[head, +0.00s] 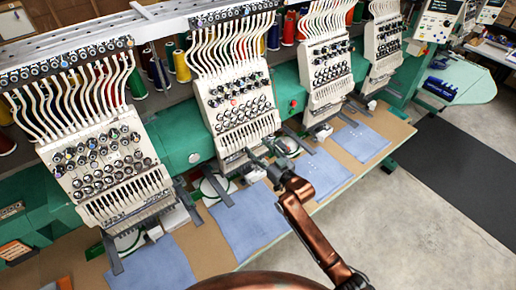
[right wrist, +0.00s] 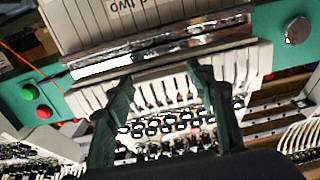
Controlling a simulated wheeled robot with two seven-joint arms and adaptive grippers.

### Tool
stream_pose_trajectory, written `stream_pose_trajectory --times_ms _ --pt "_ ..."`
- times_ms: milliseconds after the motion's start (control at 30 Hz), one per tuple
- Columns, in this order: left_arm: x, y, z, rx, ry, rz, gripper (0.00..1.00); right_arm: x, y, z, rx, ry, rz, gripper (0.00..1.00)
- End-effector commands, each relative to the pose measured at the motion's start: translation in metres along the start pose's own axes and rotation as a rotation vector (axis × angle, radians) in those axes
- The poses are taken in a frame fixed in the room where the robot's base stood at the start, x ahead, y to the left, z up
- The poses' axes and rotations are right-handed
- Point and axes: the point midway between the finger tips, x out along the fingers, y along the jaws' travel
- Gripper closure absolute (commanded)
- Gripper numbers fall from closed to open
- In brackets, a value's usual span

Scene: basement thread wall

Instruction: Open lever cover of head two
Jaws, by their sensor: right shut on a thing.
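Head two (head: 238,95) is the second cream sewing head from the left, with rows of dark knobs and white thread tubes above. Its lever cover (head: 246,137) is the pale slotted panel at the lower front. In the right wrist view a cream panel (right wrist: 130,22) bears upside-down lettering ending in "two". My right gripper (head: 263,160) is at the lower edge of head two. In the right wrist view its dark fingers (right wrist: 162,82) reach to the pale slotted edge and are shut on it; the exact contact is hard to see. My left gripper is not in view.
Other heads stand at left (head: 100,150) and right (head: 325,60). Blue cloths (head: 245,220) lie on the brown table (head: 210,245) below. Red and green buttons (right wrist: 36,103) show in the right wrist view.

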Motion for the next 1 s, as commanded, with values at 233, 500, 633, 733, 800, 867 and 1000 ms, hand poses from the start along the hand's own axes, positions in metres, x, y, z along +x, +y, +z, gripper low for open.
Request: stream_pose_trajectory --times_ms 233,500,633,733,800,867,1000 --pt "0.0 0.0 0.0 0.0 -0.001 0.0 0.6 0.0 0.0 0.0 0.0 0.0 0.0 0.93" --pt "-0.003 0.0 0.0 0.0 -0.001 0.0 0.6 -0.001 -0.001 -0.002 -0.001 0.0 -0.001 0.93" --pt "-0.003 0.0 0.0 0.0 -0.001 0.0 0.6 -0.002 -0.001 -0.003 -0.001 0.001 -0.002 0.93" --pt "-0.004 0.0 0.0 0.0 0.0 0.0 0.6 -0.002 -0.001 -0.005 -0.002 0.002 -0.003 0.93" --pt "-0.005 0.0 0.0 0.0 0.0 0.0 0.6 -0.003 -0.001 -0.006 -0.001 0.003 -0.004 0.93" --pt "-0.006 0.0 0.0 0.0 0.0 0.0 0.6 -0.003 -0.002 -0.007 -0.001 0.003 -0.004 0.93" --pt "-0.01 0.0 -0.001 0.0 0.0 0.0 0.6 -0.004 -0.004 -0.012 -0.001 0.005 -0.008 0.93"
